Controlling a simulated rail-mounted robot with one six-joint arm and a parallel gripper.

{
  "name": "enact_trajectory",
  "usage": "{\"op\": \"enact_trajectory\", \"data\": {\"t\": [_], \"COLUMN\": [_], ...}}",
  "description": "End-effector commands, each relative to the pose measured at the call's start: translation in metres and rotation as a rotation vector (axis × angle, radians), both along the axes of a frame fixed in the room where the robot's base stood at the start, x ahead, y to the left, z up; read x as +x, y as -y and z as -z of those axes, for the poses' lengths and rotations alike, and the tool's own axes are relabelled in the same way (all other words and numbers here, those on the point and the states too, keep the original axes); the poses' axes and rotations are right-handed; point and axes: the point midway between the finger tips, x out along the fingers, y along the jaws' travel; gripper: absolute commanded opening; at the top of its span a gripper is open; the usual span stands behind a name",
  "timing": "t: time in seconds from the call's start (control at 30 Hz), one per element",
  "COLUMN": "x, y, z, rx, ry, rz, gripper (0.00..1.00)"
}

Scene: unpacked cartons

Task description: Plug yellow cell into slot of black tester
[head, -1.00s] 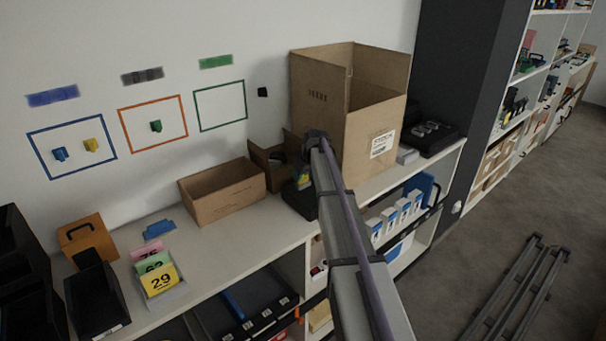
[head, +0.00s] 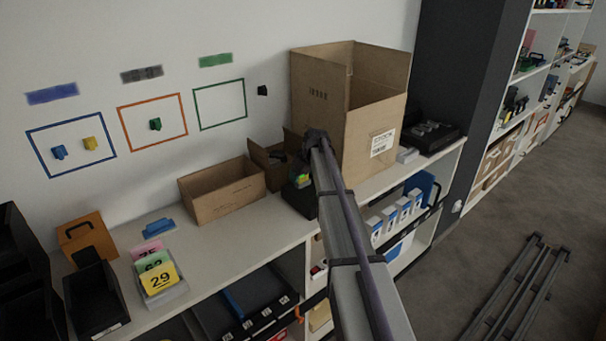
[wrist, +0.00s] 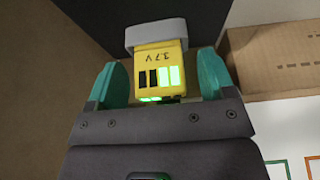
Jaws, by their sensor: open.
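The yellow cell (wrist: 160,62) shows in the wrist view, with "3.7V" upside down, dark bars and bright green lit bars on its face, and a grey cap at its far end. My gripper (wrist: 161,80) is open, with one teal finger on each side of the cell and small gaps between. In the head view the yellow and green of the cell (head: 302,181) show at the top of the black tester (head: 299,201), partly behind my arm. A dark surface (wrist: 185,18) lies behind the cell in the wrist view. The slot itself is hidden.
A tall open carton (head: 375,125) stands just right of the tester. A small brown box (head: 262,155) and a low open carton (head: 225,197) stand to its left and behind. The white shelf top (head: 245,232) is clear in front of the low carton.

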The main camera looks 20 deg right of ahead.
Motion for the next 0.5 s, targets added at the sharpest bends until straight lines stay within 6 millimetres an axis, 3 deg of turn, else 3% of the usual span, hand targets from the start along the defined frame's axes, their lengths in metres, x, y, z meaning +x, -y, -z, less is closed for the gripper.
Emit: {"op": "enact_trajectory", "data": {"t": [0.13,0.23,0.5], "x": [-0.002,-0.006,-0.03], "y": [0.0,0.001,0.006], "z": [-0.005,-0.02,-0.085], "rx": [0.0,0.0,0.0], "ry": [0.0,0.0,0.0], "rz": [0.0,0.001,0.0], "gripper": [0.76,0.76,0.76]}}
